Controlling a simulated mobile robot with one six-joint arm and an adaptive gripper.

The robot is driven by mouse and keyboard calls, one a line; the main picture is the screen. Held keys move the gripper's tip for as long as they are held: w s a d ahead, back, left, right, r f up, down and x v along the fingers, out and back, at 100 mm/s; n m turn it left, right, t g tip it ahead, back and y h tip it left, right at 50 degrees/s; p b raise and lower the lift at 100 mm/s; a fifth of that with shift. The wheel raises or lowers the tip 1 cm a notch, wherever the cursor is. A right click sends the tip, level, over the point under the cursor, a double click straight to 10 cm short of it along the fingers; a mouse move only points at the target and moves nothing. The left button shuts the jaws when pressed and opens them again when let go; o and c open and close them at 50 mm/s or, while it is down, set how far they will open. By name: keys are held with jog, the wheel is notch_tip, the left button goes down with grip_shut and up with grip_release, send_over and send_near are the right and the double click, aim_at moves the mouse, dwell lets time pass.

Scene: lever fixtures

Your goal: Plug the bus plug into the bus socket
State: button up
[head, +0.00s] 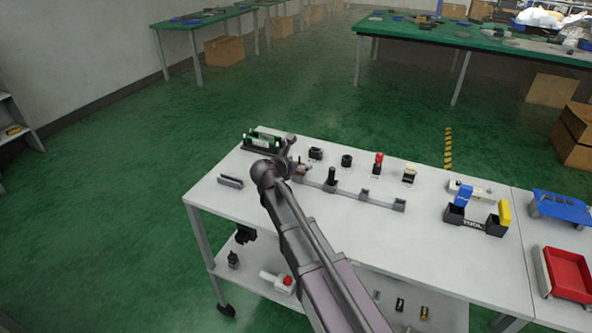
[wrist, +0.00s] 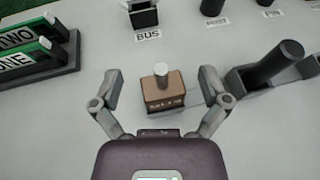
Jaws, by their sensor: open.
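The gripper is open, with a finger on each side and gaps to the block. The small print on the block's front is too blurred to read. The bus socket (wrist: 143,14) is a dark open-topped box beyond the plug, behind a label reading BUS. In the head view, the socket (head: 315,153) stands just right of my gripper (head: 298,163), which partly hides the plug.
A rail with grey holders (head: 365,195) runs to the right, with a dark cylinder (wrist: 276,65) in the nearest one. Green modules marked ONE and TWO (wrist: 32,55) sit at left. More labelled fixtures (head: 378,160) line the back. The front tabletop is mostly clear.

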jog(key=c, duration=1.1)
jog(key=shift+c, duration=0.2)
jog(key=shift+r, duration=0.15)
notch_tip(320, 180, up, 3)
jog(key=p, duration=0.3)
jog(key=s+d+r+p, duration=0.1)
jog(key=s+d+p, duration=0.1)
jog(key=s, duration=1.3)
jog(key=shift+s+d+r, duration=0.35)
jog(key=shift+d, duration=0.3)
jog(key=shift+s+a, duration=0.1)
